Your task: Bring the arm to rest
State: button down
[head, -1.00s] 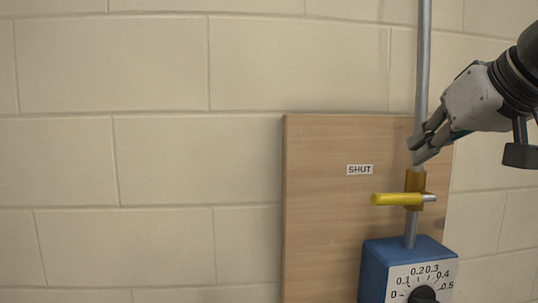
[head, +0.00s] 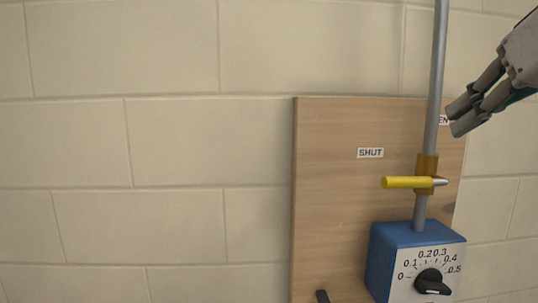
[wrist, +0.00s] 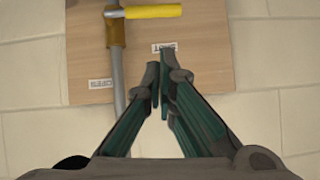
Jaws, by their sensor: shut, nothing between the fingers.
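My gripper (head: 461,117) is at the upper right of the head view, shut and empty. Its fingertips are to the right of the grey vertical pipe and above the brass valve (head: 427,168). In the wrist view my gripper (wrist: 159,88) has its fingers together, with nothing between them. The valve's yellow handle (head: 408,182) lies horizontally and points left, towards the side of the "SHUT" label (head: 370,153). The handle also shows at the top of the wrist view (wrist: 153,11), apart from the fingers.
The grey pipe (head: 436,70) runs up from a blue box (head: 393,255) with a black dial knob (head: 432,282). A wooden board (head: 330,200) stands behind them against a pale block wall (head: 150,150). A second label is partly hidden by my fingers. Space left of the board is clear.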

jog(key=s+a+f+g+p, duration=0.1)
jog(key=s+f, duration=0.3)
jog(key=f, duration=0.4)
jog(key=s+a+f+g+p, duration=0.1)
jog(key=s+a+f+g, duration=0.2)
jog(key=f, duration=0.5)
jog(key=s+a+f+g+h+p, duration=0.1)
jog(key=s+a+f+g, duration=0.1)
jog(key=s+f, duration=0.3)
notch_tip(320, 180, down, 4)
jog(key=shift+s+a+g, duration=0.4)
jog(key=shift+a, duration=0.4)
jog(key=shift+s, duration=0.1)
